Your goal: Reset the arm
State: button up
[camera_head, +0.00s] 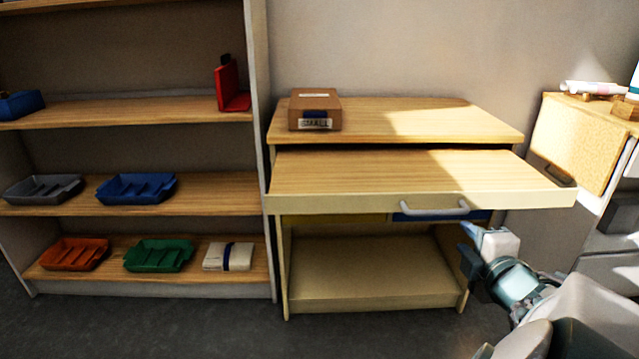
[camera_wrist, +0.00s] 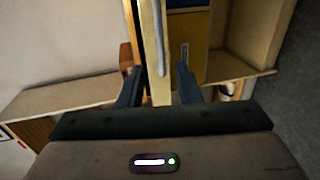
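My gripper (camera_head: 469,250) is in front of the wooden table, below the right part of a pulled-out drawer (camera_head: 380,173). The drawer has a pale front and a grey bar handle (camera_head: 434,209). In the wrist view my gripper (camera_wrist: 157,85) has its two dark fingers spread apart with nothing held between them. The drawer front (camera_wrist: 158,85) shows beyond and between the fingers, with its handle (camera_wrist: 159,35) running along it. My arm comes in from the lower right of the head view.
A brown box (camera_head: 312,110) stands on the table top. A shelf unit (camera_head: 262,150) on the left holds several trays. A cabinet (camera_head: 578,145) with small items on top stands at the right. The table's lower shelf (camera_head: 365,270) is empty; the floor (camera_head: 180,315) in front is clear.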

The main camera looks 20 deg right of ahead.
jog(key=w+a+r+m+g+h+p, duration=0.1)
jog(key=w+a+r+m+g+p, duration=0.2)
jog(key=r+m+p, duration=0.4)
jog(key=w+a+r+m+g+p, duration=0.25)
jog(key=r+p, duration=0.25)
jog(key=p, duration=0.4)
jog(key=s+a+r+m+g+y+p, duration=0.2)
jog(key=a+p, duration=0.4)
jog(key=a, duration=0.5)
jog(key=s+a+r+m+g+y+p, duration=0.3)
jog(key=s+a+r+g+p, duration=0.1)
jog(key=a, duration=0.7)
jog(key=shift+s+r+y+p, duration=0.45)
jog(key=shift+s+p, duration=0.45)
jog(key=shift+p, duration=0.3)
